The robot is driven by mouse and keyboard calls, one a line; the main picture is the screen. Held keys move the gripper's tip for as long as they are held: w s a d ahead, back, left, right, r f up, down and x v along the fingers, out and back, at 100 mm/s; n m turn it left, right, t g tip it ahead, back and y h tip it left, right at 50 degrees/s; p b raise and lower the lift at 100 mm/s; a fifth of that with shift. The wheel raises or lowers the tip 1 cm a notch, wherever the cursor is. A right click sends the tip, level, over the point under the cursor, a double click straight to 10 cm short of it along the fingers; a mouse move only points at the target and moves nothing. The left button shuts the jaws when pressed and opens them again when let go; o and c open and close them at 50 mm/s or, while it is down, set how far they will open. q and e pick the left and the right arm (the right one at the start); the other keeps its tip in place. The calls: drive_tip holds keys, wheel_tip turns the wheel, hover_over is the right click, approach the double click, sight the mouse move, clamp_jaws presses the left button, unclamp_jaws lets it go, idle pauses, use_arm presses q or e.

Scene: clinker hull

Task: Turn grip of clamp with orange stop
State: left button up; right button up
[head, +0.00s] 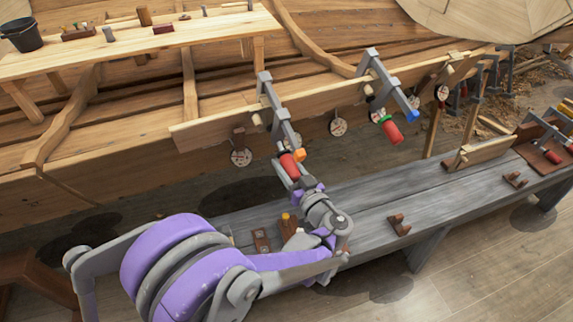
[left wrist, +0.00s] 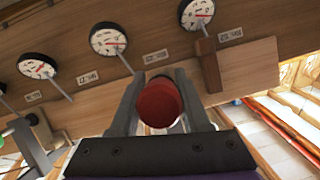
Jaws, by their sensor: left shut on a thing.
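The clamp with the orange stop (head: 299,155) has a grey bar and jaws (head: 277,108) set over the edge of the long plank on the hull. Its red grip (head: 288,164) hangs below the plank, near the orange stop. My left gripper (head: 295,179) reaches up from below and is shut on this grip. In the left wrist view the round end of the red grip (left wrist: 159,103) sits between the two fingers. The fingers hide part of the grip's sides. My right gripper is in neither view.
A second clamp (head: 378,75) with a blue stop (head: 413,101) and red grip (head: 392,131) is farther right on the plank (head: 215,125). Round dials (head: 337,127) hang along the plank. A grey bench (head: 370,215) with small brown blocks (head: 398,225) lies below my left arm.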

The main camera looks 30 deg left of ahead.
use_arm(q)
clamp_jaws()
drive_tip(key=shift+s+m+g+y, duration=0.1)
drive_tip(key=shift+m+g+y, duration=0.6)
drive_tip(key=shift+m+g, duration=0.3)
drive_tip(key=shift+s+a+m+g+y+b, duration=0.15)
drive_tip(key=shift+m+g+y+b, duration=0.5)
drive_tip(key=shift+m, duration=0.55)
drive_tip(key=m+y, duration=0.1)
drive_tip(key=m+g+b, duration=0.1)
drive_tip(key=m, duration=0.1)
drive_tip(key=shift+s+r+y, duration=0.15)
drive_tip(key=shift+y, duration=0.2)
drive_tip(key=shift+s+r+m+g+y+b, duration=0.15)
drive_tip(key=shift+m+y+b, duration=0.2)
drive_tip(key=shift+m, duration=0.35)
drive_tip(key=shift+w+r+m+g+y+b, duration=0.1)
drive_tip(key=shift+m+y+b, duration=0.2)
drive_tip(key=shift+m, duration=0.4)
